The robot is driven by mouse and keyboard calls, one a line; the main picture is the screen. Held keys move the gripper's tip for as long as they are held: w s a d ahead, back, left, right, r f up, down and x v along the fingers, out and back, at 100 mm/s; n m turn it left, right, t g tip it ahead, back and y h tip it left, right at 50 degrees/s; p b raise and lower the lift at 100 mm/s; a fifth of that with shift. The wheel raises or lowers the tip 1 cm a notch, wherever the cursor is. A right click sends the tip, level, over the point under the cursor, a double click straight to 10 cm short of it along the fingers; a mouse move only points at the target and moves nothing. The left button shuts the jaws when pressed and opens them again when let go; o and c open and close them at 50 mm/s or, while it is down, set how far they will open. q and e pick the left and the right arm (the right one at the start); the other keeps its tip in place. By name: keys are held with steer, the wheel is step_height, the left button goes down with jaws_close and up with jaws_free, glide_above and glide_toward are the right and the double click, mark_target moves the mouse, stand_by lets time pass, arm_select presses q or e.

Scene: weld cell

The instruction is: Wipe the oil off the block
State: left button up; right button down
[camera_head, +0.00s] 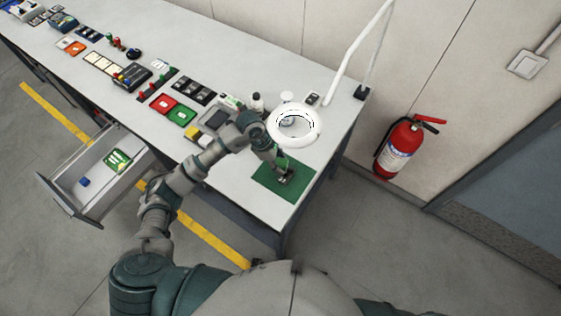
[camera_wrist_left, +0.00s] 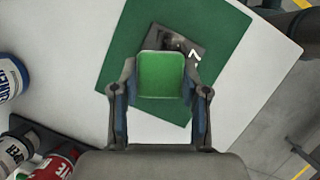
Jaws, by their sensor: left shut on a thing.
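The block (camera_wrist_left: 192,42) is a dark grey piece with a white mark like a 7. It lies on a green mat (camera_wrist_left: 120,55), and a darker smudge shows on its top. In the head view the block (camera_head: 286,179) sits on the mat (camera_head: 268,183) near the table's right end. My left gripper (camera_head: 277,164) is over the block, shut on a green pad (camera_wrist_left: 162,75). The pad overlaps the block's near part in the wrist view; I cannot tell if they touch. My right gripper is not in view.
A white ring lamp (camera_head: 271,126) on an arm hangs beside my left gripper. Bottles and cans (camera_wrist_left: 45,168) stand left of the mat. Red and green trays (camera_head: 180,116) lie farther along the table. An open drawer (camera_head: 70,190) juts out at left.

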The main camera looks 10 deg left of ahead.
arm_select(q)
steer(key=shift+a+f, duration=0.3)
steer(key=shift+f, duration=0.1)
steer(key=shift+f+b, duration=0.1)
steer(key=shift+b, duration=0.25)
steer(key=shift+d+f, duration=0.25)
steer(key=shift+d, duration=0.05)
steer(key=shift+d+r, duration=0.1)
steer(key=shift+d, duration=0.05)
steer(key=shift+s+d, duration=0.5)
steer(key=shift+d, duration=0.4)
steer(key=shift+s+d, duration=0.3)
steer(key=shift+d, duration=0.45)
steer(key=shift+s+d, duration=0.3)
steer(key=shift+d, duration=0.4)
steer(key=shift+b, duration=0.3)
steer(key=shift+w+a, duration=0.1)
steer(key=shift+a, duration=0.05)
